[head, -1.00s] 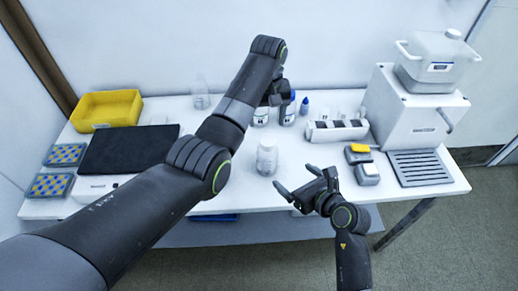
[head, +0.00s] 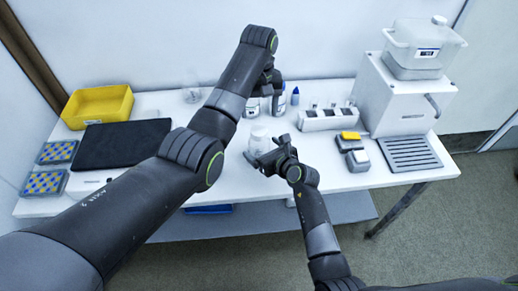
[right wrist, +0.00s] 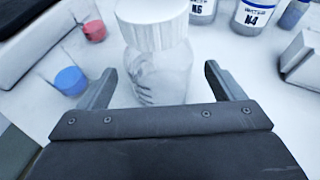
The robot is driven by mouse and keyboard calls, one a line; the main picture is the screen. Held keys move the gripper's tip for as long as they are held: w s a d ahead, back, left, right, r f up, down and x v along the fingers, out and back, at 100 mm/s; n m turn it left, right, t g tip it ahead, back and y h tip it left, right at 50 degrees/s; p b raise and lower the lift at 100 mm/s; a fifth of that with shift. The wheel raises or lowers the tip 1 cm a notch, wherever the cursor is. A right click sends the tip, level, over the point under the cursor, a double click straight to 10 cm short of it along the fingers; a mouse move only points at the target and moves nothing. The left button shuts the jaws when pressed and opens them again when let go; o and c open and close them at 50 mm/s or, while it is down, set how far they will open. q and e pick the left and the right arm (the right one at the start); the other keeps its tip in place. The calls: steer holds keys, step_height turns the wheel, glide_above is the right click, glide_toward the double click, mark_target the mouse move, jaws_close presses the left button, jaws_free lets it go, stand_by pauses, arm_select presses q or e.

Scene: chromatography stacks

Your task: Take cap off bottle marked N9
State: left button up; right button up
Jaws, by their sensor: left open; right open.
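A clear bottle with a white ribbed cap (right wrist: 152,22) stands upright on the table; it also shows in the head view (head: 259,137). No N9 mark can be read on it. My right gripper (right wrist: 160,78) is open, with one finger on each side of the bottle's body, below the cap. In the head view the right gripper (head: 266,158) is at the bottle's near side. My left gripper (head: 268,84) is open beside the rear bottles, partly hidden by its own arm. Bottles marked N6 (right wrist: 202,10) and N4 (right wrist: 253,14) stand behind.
A red cap-like piece (right wrist: 95,30) and a blue one (right wrist: 71,81) lie left of the bottle in the wrist view. A white rack (head: 326,120), yellow-topped block (head: 350,136) and white machine (head: 392,98) stand to the right. A black mat (head: 118,143) and yellow bin (head: 97,106) are left.

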mark_target(259, 130)
steer(key=shift+x, duration=1.7)
steer(key=shift+s, duration=0.1)
steer(key=shift+c, duration=0.2)
steer(key=c, duration=1.5)
jaws_close()
arm_select(q)
steer(key=m, duration=0.8)
steer(key=shift+m, duration=0.3)
steer(key=shift+f, duration=4)
